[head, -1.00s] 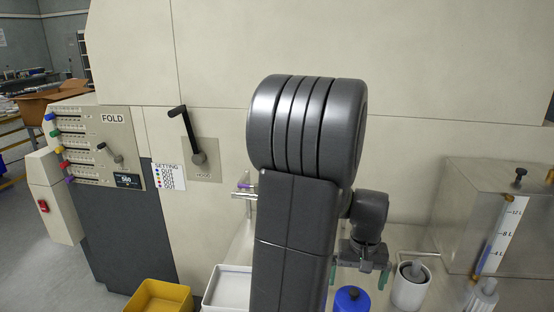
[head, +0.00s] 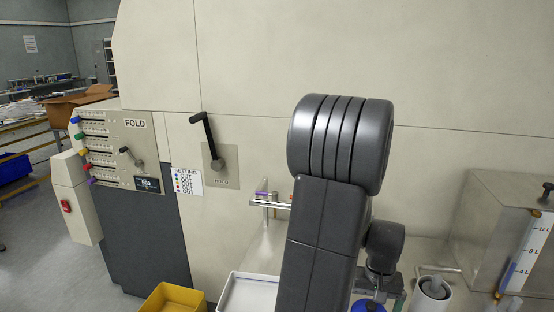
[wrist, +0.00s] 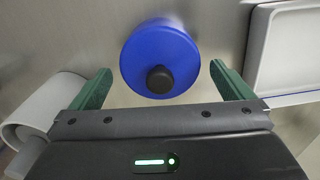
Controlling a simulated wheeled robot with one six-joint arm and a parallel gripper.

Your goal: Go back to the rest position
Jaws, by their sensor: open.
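My gripper (wrist: 160,88) is open in the wrist view, its two green fingers apart. A blue round lid with a black knob (wrist: 160,55) shows just beyond and between the fingertips; I cannot tell how far below it is. Nothing is held. In the head view my gripper (head: 379,291) is at the lower right, partly hidden behind my own arm. The blue lid (head: 368,306) shows below it at the bottom edge.
A white tray (head: 250,293) and a yellow bin (head: 172,300) sit at lower left. The machine's FOLD panel (head: 125,160) and hood handle (head: 208,145) are behind.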

